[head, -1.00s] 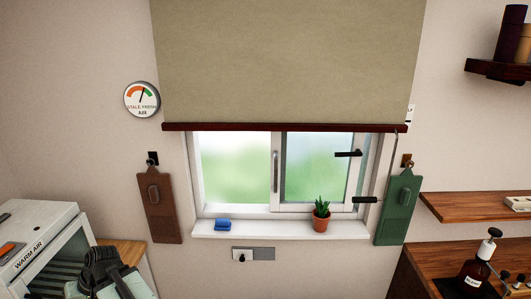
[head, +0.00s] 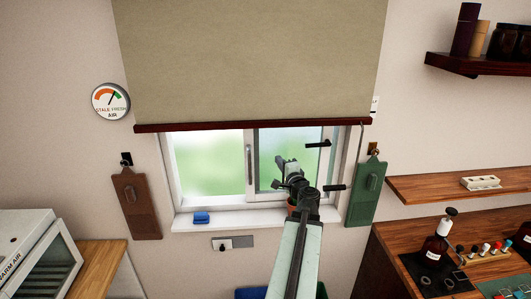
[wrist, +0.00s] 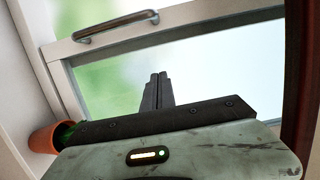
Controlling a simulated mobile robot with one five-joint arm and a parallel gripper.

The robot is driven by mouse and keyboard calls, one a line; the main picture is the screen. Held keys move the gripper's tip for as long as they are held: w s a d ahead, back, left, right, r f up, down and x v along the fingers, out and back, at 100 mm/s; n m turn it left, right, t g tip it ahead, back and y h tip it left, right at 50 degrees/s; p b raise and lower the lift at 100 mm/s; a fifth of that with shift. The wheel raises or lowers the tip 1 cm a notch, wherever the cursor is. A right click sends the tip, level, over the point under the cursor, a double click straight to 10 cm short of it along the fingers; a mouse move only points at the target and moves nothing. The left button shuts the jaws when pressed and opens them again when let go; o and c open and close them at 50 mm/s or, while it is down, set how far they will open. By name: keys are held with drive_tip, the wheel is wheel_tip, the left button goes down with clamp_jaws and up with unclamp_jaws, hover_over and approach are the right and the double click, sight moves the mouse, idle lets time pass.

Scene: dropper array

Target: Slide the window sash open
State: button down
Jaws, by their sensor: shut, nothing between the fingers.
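The window sash (head: 285,146) is a white-framed pane in the right half of the window, under a half-lowered blind. Its upright metal handle (head: 249,165) is on the left stile; the handle (wrist: 115,26) also shows at the upper left of the wrist view. A black lever (head: 318,143) is at the sash's upper right, and another black lever (head: 335,187) is at the lower right. My gripper (head: 281,161) is in front of the sash, right of the handle. In the wrist view the gripper (wrist: 158,76) has its fingers together, empty, apart from the handle.
The potted plant's pot (wrist: 43,138) is close to my gripper's left in the wrist view; my arm mostly hides it in the head view. A blue block (head: 201,218) sits on the sill (head: 235,219). The blind's dark bottom bar (head: 250,126) hangs above.

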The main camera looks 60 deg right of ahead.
sight(257, 147)
drive_tip(key=x, duration=1)
drive_tip(key=shift+w+a, duration=0.25)
drive_tip(key=shift+w, duration=0.05)
drive_tip(key=w+a, duration=0.2)
drive_tip(key=shift+w+a, duration=0.1)
drive_tip(key=shift+w, duration=0.3)
drive_tip(key=shift+w+a, duration=0.15)
